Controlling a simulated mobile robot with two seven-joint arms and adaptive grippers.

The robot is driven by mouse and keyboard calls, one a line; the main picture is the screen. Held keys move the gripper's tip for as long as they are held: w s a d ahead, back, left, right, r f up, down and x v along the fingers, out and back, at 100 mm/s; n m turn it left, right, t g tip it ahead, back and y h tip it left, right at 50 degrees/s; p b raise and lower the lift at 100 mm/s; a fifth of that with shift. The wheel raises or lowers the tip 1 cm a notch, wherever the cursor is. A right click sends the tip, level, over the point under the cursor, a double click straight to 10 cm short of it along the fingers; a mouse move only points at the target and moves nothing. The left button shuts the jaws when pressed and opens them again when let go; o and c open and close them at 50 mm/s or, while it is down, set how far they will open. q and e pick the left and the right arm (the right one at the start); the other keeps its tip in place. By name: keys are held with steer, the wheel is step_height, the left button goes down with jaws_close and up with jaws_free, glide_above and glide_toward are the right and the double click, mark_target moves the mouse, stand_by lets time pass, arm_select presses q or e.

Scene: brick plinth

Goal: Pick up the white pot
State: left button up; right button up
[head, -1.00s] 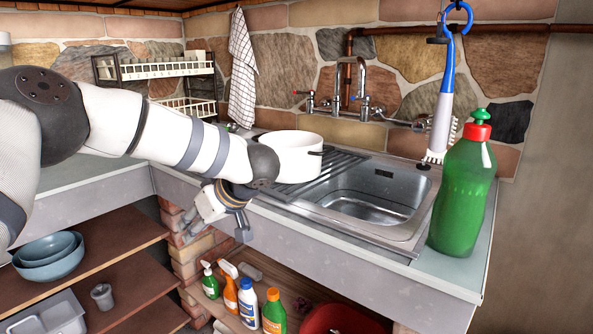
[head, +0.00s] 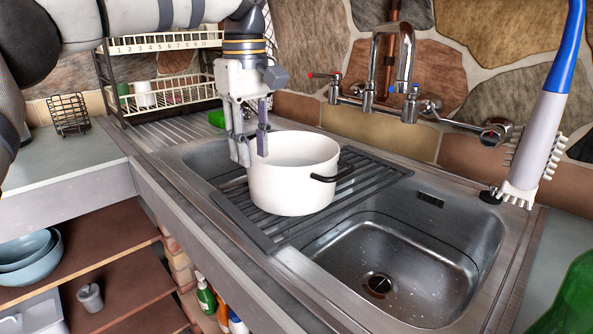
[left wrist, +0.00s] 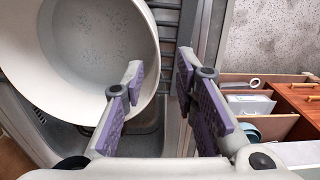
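The white pot (head: 290,188) stands upright on a dark slatted rack (head: 372,181) over the sink; one black handle shows on its right side. My left gripper (head: 252,152) points down at the pot's left rim, with its fingers apart. In the left wrist view, the pot (left wrist: 85,60) fills the upper left. There one finger of my left gripper (left wrist: 160,74) overlaps the pot's opening and the other is outside the rim, with a gap between them. Whether the pads touch the wall cannot be told. My right gripper is not in view.
The sink basin (head: 400,262) is empty at right. A tap (head: 392,60) stands behind. A blue-handled brush (head: 545,120) and a green bottle (head: 568,305) are at right. A dish rack (head: 165,92) and wire basket (head: 69,115) are at back left.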

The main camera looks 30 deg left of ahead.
mark_target(258, 180)
arm_select(q)
steer(key=f, duration=0.7)
steer(key=shift+w+d+f, duration=0.15)
steer(key=shift+d+f, duration=0.1)
steer(key=shift+f, duration=0.1)
jaws_close()
steer(key=shift+r, duration=0.1)
